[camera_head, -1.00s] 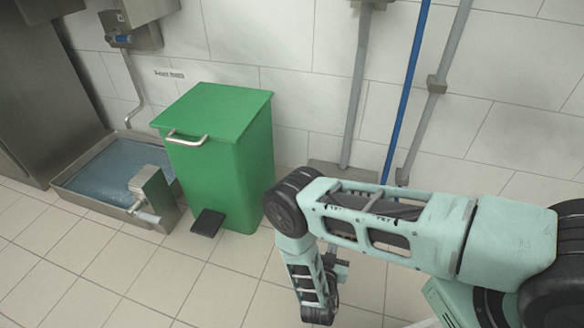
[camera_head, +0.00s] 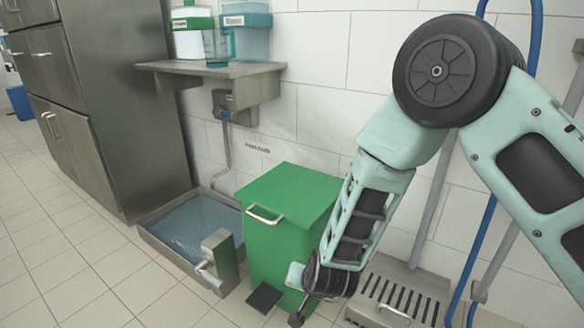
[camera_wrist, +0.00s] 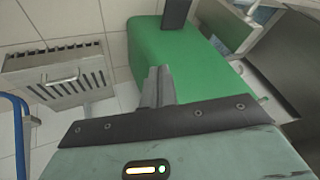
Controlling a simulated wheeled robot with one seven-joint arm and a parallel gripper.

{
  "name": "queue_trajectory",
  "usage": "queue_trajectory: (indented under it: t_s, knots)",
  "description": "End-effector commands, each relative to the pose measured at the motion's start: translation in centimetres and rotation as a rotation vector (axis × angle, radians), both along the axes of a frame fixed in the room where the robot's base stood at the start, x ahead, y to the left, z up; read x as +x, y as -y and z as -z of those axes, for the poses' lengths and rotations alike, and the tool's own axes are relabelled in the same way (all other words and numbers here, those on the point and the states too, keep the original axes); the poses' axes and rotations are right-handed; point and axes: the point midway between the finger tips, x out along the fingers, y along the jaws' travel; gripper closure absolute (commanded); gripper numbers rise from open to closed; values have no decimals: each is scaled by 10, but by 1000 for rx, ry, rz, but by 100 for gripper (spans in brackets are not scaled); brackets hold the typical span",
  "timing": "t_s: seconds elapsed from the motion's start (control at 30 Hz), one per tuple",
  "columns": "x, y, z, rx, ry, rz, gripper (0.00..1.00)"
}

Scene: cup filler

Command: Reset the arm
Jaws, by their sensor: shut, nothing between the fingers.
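My gripper (camera_wrist: 158,84) is shut and empty in the wrist view, its fingers together in front of the green bin (camera_wrist: 178,58). In the head view, my gripper (camera_head: 298,318) hangs low at the bottom edge, partly hidden and small. My arm is bent, with its elbow high on the right and its forearm slanting down to the left. The green bin (camera_head: 285,215) stands upright with its lid closed, and my wrist overlaps its right front side in the picture.
A metal floor basin with water (camera_head: 190,225) is left of the bin. A slatted metal unit (camera_head: 400,295) stands right of it, near a blue hose (camera_head: 485,215) and pipes. A wall shelf (camera_head: 235,69) carries containers. Tiled floor at left (camera_head: 70,250) is clear.

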Motion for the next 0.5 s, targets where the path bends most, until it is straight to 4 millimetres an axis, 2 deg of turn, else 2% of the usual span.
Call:
queue_trajectory:
  t_s: [0.03,0.13,0.27,0.4,0.5]
  knots:
    - [-9,-7,-30,17,-22,-61,100]
    - [-36,-15,-75,28,-80,-195,100]
    - [-78,-13,-129,9,-148,-370,100]
    - [-128,5,-178,-53,-213,-552,100]
    - [-163,26,-204,-117,-256,-663,100]
